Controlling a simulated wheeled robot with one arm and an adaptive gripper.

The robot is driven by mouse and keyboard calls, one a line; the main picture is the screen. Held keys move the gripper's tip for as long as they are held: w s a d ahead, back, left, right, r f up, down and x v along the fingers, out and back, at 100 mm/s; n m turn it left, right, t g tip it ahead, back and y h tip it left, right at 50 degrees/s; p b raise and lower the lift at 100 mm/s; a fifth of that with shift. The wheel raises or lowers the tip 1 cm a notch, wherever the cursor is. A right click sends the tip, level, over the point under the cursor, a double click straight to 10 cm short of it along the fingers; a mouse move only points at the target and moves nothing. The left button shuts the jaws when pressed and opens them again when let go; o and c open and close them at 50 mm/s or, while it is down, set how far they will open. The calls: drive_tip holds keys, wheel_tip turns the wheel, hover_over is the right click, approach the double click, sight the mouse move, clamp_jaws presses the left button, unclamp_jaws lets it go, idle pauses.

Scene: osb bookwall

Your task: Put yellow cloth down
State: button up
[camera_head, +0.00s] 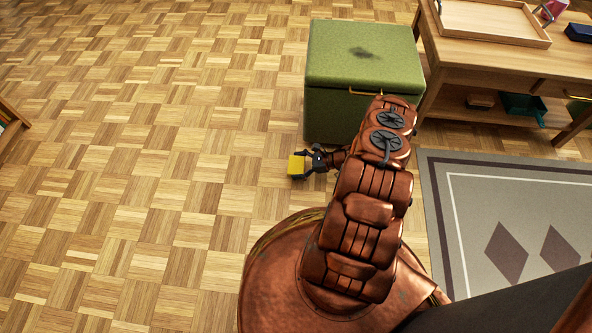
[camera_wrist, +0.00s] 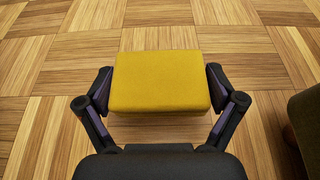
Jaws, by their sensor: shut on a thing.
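The yellow cloth (camera_wrist: 160,82) is a flat, folded block between the two dark fingers of my gripper (camera_wrist: 160,88) in the wrist view. A finger presses on its left side and another on its right side. Wooden parquet shows all around it; I cannot tell how far it is above the floor. My arm reaches out in front of the box.
A green box (camera_head: 335,52) with a dark mark on its lid stands just right of my gripper. A wooden table (camera_head: 470,62) with a tray (camera_head: 492,37) is at the upper right. A grey patterned rug (camera_head: 460,170) lies at right. The parquet floor (camera_head: 130,130) to the left is clear.

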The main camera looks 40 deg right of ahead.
sight(296, 168)
drive_tip(key=shift+w+f, duration=0.1)
drive_tip(key=shift+w, duration=0.4)
drive_tip(key=shift+f+b, duration=1.15)
drive_tip(key=shift+f, duration=0.55)
drive_tip(key=shift+a+f, duration=0.1)
drive_tip(key=shift+f, duration=0.05)
drive_tip(key=o, duration=0.9)
drive_tip(key=shift+r, duration=0.3)
drive_tip(key=p+v, duration=0.4)
drive_tip(key=v, duration=0.6)
drive_tip(key=shift+d+r, duration=0.15)
drive_tip(key=shift+d, duration=0.1)
drive_tip(key=shift+s+d+r, duration=0.15)
drive_tip(key=shift+s+d, duration=0.35)
drive_tip(key=shift+s, duration=0.05)
